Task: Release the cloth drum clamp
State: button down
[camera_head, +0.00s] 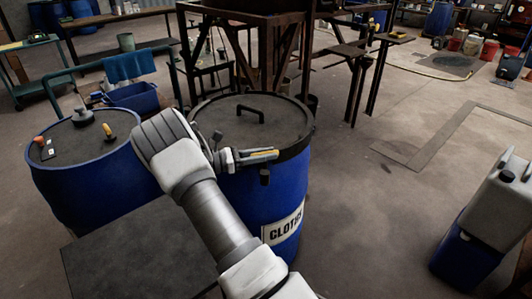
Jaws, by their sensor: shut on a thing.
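The cloth drum (291,205) is blue, with a white label reading "CLOTH", and stands upright at the centre. Its dark lid (225,111) has a raised black handle (250,113). A dark clamp band (303,143) runs around the rim. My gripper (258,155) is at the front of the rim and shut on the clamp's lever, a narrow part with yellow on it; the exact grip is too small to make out. A small black piece (264,177) hangs just below the rim. My arm hides the drum's front left side.
A second blue drum (85,180) with small items on top stands left. A dark flat top (140,255) is in front. A grey jerrycan (498,205) on a blue container (465,258) stands right. A steel frame is behind. Floor right of the drum is clear.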

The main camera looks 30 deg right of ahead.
jog(key=n+t+p, duration=0.2)
jog(key=t, duration=0.1)
jog(key=n+t+h+p, duration=0.1)
jog(key=t, duration=0.1)
jog(key=shift+a+r+n+t+p, duration=0.1)
jog(key=shift+r+n+t+p, duration=0.1)
jog(key=shift+n+t+p, duration=0.2)
jog(key=n+t+y+p, duration=0.1)
jog(key=n+t, duration=0.1)
jog(key=t, duration=0.1)
jog(key=n+t+y+p, duration=0.1)
jog(key=n+t, duration=0.1)
jog(key=t, duration=0.1)
jog(key=n+t+p, duration=0.1)
jog(key=n+t, duration=0.1)
jog(key=t, duration=0.1)
jog(key=shift+f+t+y, duration=0.1)
jog(key=shift+t+y, duration=0.2)
jog(key=shift+y, duration=0.1)
jog(key=n+t+y+p, duration=0.4)
jog(key=shift+n+t, duration=0.3)
jog(key=shift+t, duration=0.1)
jog(key=n+t+y+p, duration=0.2)
jog(key=y+p, duration=0.1)
jog(key=y, duration=0.1)
jog(key=shift+w+n, duration=0.15)
jog(key=shift+n, duration=0.25)
jog(key=shift+f+y+p, duration=0.1)
jog(key=shift+y+p, duration=0.2)
jog(key=shift+y, duration=0.1)
